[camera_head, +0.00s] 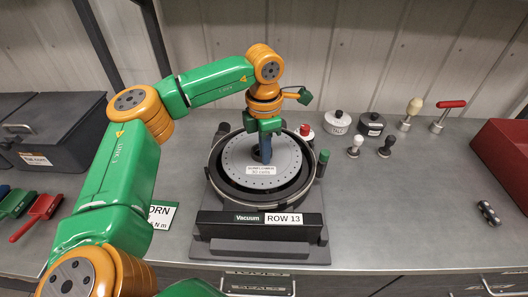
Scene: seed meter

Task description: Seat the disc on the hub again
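The grey disc (236,162) with a ring of small holes and a label reading "SUNFLOWER 30 cells" lies within the round dark housing (216,181) of the seed meter. My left gripper (265,150) points down over the middle of the disc. A dark blue upright piece shows at its lower end, above the disc's centre. The gripper and this piece hide the hub, so I cannot tell whether the fingers are shut on anything or whether the disc touches the hub. My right gripper is not in view.
The meter stands on a dark base labelled "Vacuum ROW 13" (249,218). Knobs and lidded pots (337,122) stand behind right. A red bin (503,157) is at the right edge, a dark case (60,130) at left.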

